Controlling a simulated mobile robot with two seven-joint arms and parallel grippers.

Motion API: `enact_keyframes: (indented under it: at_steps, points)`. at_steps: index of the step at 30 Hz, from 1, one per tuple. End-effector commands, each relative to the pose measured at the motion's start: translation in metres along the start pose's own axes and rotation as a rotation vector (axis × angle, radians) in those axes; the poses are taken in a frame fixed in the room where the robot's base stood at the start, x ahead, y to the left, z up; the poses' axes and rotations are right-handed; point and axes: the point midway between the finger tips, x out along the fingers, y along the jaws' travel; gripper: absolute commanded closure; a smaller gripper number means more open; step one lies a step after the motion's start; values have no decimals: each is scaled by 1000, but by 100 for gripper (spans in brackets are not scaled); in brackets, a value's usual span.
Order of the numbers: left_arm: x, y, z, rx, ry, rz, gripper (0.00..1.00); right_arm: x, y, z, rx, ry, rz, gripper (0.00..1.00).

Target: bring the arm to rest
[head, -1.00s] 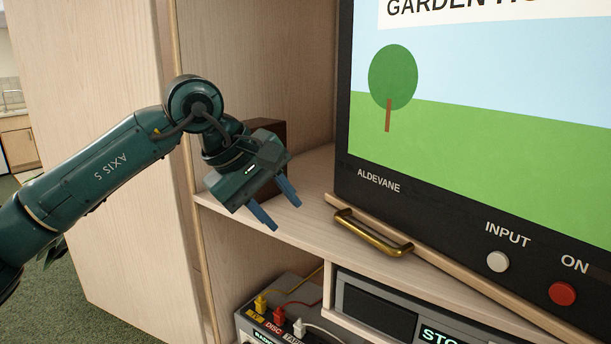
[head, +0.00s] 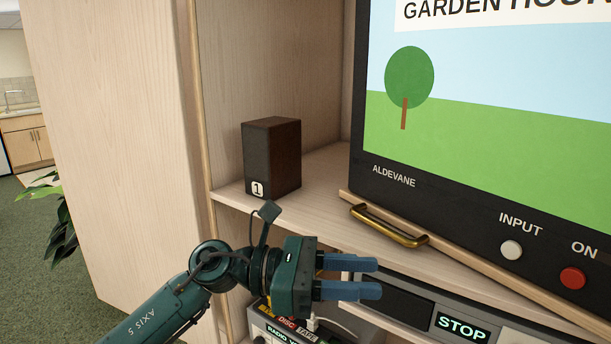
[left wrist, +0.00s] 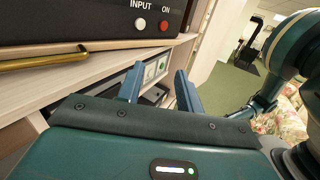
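My left gripper (head: 368,278) is in the lower middle of the head view, in front of the cabinet and below the shelf's front edge. Its two blue fingers are parallel, apart and empty, pointing right. In the left wrist view its fingers (left wrist: 158,88) show with a gap between them and nothing held. The gripper hides part of the equipment in the lower compartment. My right gripper is not in view.
A television (head: 460,190) and a dark speaker marked 1 (head: 271,158) stand on the shelf. A brass handle (head: 389,226) juts out below the screen. A player showing STOP (head: 463,327) sits underneath. Open floor (head: 50,232) and a plant lie at left.

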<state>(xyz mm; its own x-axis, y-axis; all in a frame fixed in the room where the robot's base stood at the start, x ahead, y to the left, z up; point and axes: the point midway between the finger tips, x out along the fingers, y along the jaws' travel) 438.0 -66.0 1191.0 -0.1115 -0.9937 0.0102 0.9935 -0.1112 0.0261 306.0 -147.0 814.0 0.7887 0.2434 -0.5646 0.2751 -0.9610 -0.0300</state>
Motion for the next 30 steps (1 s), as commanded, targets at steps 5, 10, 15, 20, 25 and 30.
enact_keyframes:
  at_steps: [5, 10, 15, 20, 25, 30]
  points:
    - [-22, 7, -18, -600, -438, 138, 64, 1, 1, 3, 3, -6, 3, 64]
    - [-71, 22, -74, -1184, -842, 285, 64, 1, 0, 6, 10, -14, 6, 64]
    - [-129, 9, -172, -1752, -1263, 452, 64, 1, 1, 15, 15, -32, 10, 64]
    - [-173, -43, -273, -2196, -1661, 617, 64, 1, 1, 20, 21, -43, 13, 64]
    - [-196, -116, -348, 2255, 1824, -697, 64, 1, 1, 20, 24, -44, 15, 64]
    - [-204, -162, -382, 2021, 1719, -665, 64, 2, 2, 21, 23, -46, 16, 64]
